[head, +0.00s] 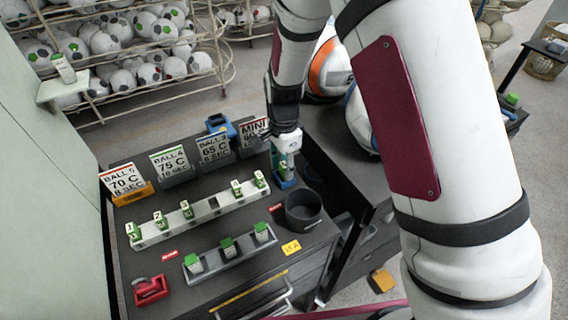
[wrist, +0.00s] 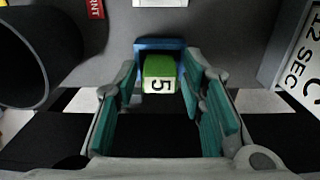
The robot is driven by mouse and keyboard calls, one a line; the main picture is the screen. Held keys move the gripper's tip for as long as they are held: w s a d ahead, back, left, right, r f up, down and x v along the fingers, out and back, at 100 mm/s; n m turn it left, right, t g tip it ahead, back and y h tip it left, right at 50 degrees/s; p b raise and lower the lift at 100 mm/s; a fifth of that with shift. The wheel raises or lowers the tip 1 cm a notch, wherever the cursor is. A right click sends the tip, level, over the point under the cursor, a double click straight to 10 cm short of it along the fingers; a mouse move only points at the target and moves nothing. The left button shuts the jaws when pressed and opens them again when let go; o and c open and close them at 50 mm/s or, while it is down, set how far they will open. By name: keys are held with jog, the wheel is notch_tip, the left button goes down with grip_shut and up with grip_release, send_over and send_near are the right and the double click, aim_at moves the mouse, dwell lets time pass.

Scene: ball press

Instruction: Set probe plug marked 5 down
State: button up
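The green probe plug with a white label marked 5 (wrist: 160,76) stands in a blue holder (wrist: 160,43), centred ahead of my fingers in the wrist view. My gripper (wrist: 160,82) is open, with one teal-padded finger on each side of the plug; small gaps show between the pads and the plug. In the head view my gripper (head: 285,165) points down at the right back of the dark bench, over the blue holder (head: 286,183). The plug's lower part is hidden.
A white rack (head: 200,212) holds several green plugs, with an empty stretch mid-row. A grey rack (head: 230,259) with green-topped pieces is in front. A dark round cup (head: 304,211) stands near my gripper. Sign cards (head: 170,162) line the bench's back.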

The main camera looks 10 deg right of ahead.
jog(key=shift+r, duration=0.15)
notch_tip(320, 180, up, 11)
notch_tip(320, 180, up, 9)
jog(key=n+t, duration=0.1)
jog(key=n, duration=0.2)
send_over(284, 164)
jog(key=s+d, duration=0.4)
jog(key=s+d+r+n+t, duration=0.2)
jog(key=s+d+r+n, duration=0.2)
jog(key=s, duration=0.5)
jog(key=s+d+r+n+t, duration=0.2)
jog(key=s+d+r+n, duration=0.3)
jog(key=s, duration=0.5)
jog(key=shift+d+n+t+b, duration=0.3)
jog(key=shift+n+b, duration=0.15)
jog(key=shift+n, duration=0.25)
